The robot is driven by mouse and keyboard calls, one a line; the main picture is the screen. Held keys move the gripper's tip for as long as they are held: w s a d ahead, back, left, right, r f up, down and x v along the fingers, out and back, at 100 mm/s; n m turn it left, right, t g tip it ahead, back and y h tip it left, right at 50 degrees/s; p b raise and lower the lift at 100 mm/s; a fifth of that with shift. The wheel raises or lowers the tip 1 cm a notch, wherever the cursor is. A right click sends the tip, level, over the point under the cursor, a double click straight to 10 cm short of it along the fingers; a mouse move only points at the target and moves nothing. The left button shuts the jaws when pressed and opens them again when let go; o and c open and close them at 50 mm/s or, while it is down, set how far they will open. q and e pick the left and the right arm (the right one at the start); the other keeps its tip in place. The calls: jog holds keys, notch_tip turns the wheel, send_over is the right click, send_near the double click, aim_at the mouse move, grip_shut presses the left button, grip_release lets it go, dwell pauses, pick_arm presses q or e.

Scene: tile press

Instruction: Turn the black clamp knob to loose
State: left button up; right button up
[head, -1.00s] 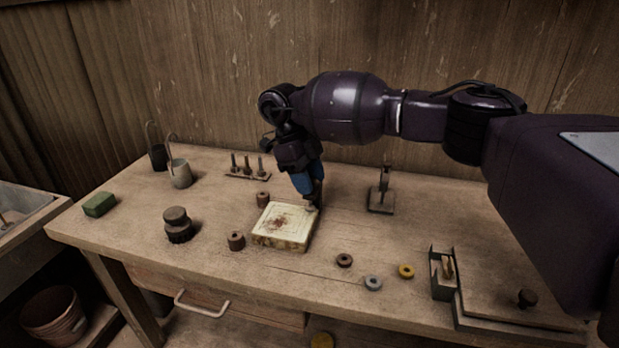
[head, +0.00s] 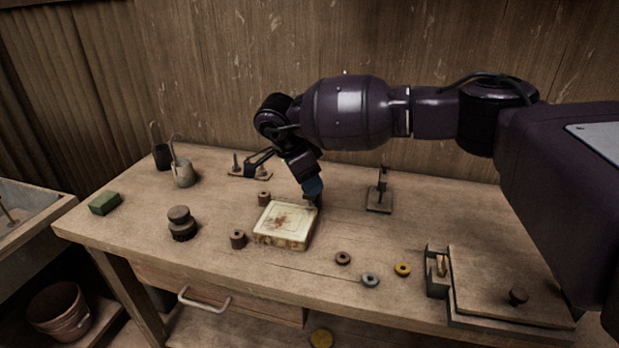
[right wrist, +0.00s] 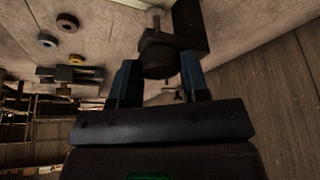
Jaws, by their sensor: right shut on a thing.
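A cream square tile (head: 282,224) with brown stains lies on the workbench. My right gripper (head: 314,194) points down at the tile's right edge, and its blue fingers partly hide a dark clamp there. In the right wrist view a dark round knob (right wrist: 158,62) on a black clamp body (right wrist: 190,28) sits between the two blue fingers (right wrist: 157,80). The gripper is shut on this knob. The knob's exact turn angle cannot be read. My left gripper is not in the head view.
Small rings (head: 402,269) lie right of the tile. A dark stand (head: 380,200) is behind them. Brown spools (head: 238,239), a stacked dark piece (head: 181,223) and a green block (head: 104,203) stand to the left. A wooden board (head: 500,285) lies at the right.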

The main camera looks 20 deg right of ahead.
jog(key=shift+r+n, duration=0.15)
jog(key=shift+n, duration=0.45)
jog(key=shift+n+t, duration=0.3)
jog(key=o, duration=0.9)
jog(key=p+v, duration=0.1)
jog(key=v, duration=0.9)
jog(key=shift+r, duration=0.3)
